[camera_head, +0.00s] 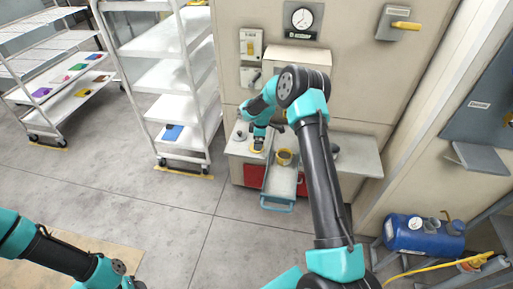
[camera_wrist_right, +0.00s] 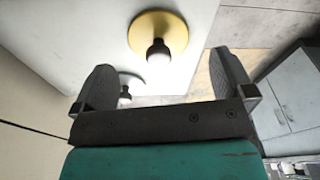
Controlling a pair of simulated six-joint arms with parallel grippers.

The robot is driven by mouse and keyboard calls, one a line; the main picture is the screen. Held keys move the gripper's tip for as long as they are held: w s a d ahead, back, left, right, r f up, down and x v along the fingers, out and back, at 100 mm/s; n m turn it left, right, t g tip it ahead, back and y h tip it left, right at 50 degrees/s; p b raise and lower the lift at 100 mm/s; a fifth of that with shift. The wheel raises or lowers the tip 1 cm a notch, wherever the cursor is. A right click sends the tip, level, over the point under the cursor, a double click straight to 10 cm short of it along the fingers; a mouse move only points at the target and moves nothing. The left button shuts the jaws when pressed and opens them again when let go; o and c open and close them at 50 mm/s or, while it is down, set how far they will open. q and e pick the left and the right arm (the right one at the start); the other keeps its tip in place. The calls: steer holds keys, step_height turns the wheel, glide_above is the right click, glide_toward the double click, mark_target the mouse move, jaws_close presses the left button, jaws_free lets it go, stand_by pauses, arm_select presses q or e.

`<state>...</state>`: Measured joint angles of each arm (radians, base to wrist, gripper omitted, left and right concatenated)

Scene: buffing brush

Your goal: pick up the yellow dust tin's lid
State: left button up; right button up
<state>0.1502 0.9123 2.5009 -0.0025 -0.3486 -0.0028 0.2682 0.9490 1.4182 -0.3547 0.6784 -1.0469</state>
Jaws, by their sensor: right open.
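The yellow lid (camera_wrist_right: 145,22) is a round disc with a dark knob, lying on a pale surface in the right wrist view. It also shows in the head view (camera_head: 257,151) on the counter, partly covered by my right gripper (camera_head: 258,142). In the wrist view the right gripper (camera_wrist_right: 165,82) is open, its fingers spread and apart from the lid. The knob stands beyond the space between them.
A grey lid with a dark knob (camera_head: 240,135) lies left of the yellow lid. The machine wall rises behind the counter (camera_head: 358,158). White shelves stand left.

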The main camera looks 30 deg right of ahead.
steer(key=shift+w+a+f, duration=0.1)
steer(key=shift+w+f, duration=0.05)
steer(key=shift+f, duration=0.85)
steer(key=shift+w+a+f, duration=0.1)
steer(key=shift+f, duration=0.85)
steer(key=shift+c, duration=0.3)
steer(key=c, duration=0.9)
